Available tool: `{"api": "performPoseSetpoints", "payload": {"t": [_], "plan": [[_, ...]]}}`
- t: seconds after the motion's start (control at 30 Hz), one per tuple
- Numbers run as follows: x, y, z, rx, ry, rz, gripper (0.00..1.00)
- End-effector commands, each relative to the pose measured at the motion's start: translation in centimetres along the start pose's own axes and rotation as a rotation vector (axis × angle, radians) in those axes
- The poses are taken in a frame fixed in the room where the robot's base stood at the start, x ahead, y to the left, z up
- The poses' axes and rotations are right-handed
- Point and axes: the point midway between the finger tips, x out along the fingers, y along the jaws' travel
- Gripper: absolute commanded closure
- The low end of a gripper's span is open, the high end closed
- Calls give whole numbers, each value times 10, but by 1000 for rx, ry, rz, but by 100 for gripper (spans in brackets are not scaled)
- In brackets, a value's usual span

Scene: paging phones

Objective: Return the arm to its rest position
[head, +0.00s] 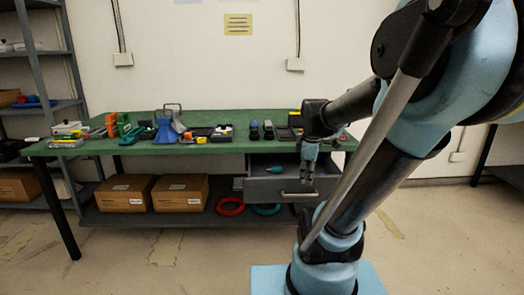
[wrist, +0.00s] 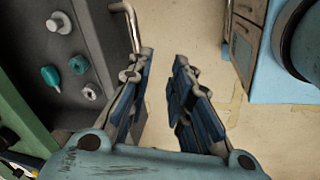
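My gripper (head: 308,172) hangs fingers down in front of the green workbench (head: 180,148), by the open grey drawer (head: 262,187) in the head view. In the wrist view, my gripper (wrist: 160,75) has its two fingers apart with only bare floor between them, so it is open and empty. The drawer (wrist: 95,35) lies left of the fingers, its metal handle (wrist: 129,22) close to the left fingertip; I cannot tell whether they touch. A teal-handled tool (wrist: 51,76) and several small metal parts lie in the drawer.
Tools, a blue-grey device (head: 170,124) and dark handsets (head: 260,130) crowd the bench top. Two cardboard boxes (head: 180,193), a red ring (head: 230,206) and a teal ring stand on the lower shelf. Grey shelving (head: 45,85) is at left. The floor in front (head: 170,255) is clear.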

Motion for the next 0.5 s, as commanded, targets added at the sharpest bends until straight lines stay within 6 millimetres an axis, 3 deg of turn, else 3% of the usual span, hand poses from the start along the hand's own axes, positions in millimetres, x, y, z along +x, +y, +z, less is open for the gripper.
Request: {"api": "performPoseSetpoints", "payload": {"t": [0.5], "plan": [[30,-95,29,900,1,0,80]]}}
